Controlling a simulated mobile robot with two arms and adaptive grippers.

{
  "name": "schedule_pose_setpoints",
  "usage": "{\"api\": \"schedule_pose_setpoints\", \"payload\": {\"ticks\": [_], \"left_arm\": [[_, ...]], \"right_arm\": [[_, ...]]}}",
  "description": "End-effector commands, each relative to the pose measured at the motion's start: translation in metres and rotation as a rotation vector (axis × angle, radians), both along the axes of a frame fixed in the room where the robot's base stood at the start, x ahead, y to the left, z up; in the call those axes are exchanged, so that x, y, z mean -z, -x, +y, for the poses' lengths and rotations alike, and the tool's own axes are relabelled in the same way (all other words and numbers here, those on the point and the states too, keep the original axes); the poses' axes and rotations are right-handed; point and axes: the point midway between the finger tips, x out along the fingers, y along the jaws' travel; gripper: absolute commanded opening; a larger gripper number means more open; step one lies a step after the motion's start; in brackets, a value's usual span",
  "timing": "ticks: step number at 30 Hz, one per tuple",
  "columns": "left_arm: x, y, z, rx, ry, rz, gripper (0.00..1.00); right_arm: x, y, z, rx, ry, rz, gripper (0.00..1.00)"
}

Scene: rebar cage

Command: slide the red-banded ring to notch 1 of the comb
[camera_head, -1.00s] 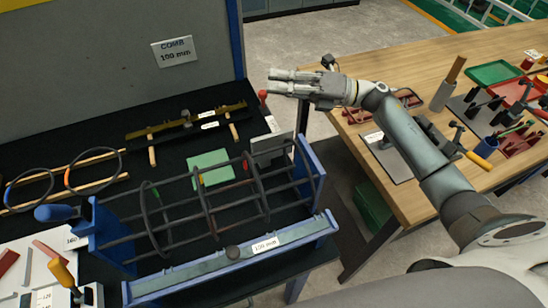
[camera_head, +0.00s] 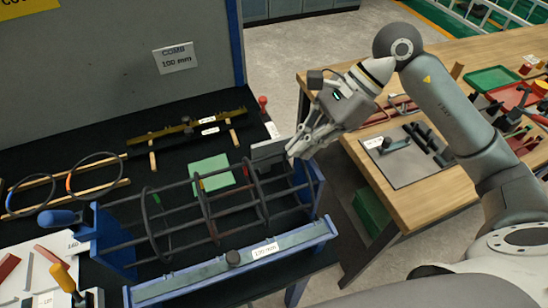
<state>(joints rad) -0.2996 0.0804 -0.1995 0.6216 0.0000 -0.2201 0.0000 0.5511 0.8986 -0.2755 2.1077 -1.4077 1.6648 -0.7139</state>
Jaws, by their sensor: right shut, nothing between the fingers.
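The other rings carry green (camera_head: 156,198) and yellow marks. A toothed olive bar (camera_head: 180,129) and a dark bar lie behind, below a "COMB 100 mm" sign (camera_head: 176,58); notch numbers are unreadable. My right gripper (camera_head: 294,152) is shut and empty, pointing down by the cage's right end. My left gripper is out of view.
A blue rail (camera_head: 215,268) with a mm label and dark knob runs along the cage's front. A green pad (camera_head: 211,172) lies behind the cage. Two loose rings rest on wooden strips at left. A wooden table (camera_head: 415,200) with tools stands at right, across a gap.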

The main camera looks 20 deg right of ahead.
Motion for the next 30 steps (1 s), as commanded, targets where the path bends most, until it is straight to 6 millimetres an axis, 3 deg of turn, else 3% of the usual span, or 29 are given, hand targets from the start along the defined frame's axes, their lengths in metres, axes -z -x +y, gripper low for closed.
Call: {"api": "schedule_pose_setpoints", "payload": {"ticks": [4,12,30], "left_arm": [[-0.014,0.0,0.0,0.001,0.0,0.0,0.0],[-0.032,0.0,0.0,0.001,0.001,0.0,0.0],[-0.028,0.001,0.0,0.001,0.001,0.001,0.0]], "right_arm": [[0.022,0.002,0.022,-0.004,-0.005,0.005,0.0],[0.029,0.002,0.053,-0.001,-0.004,0.0,0.0],[0.034,0.002,0.062,0.0,-0.002,-0.001,0.0]]}}
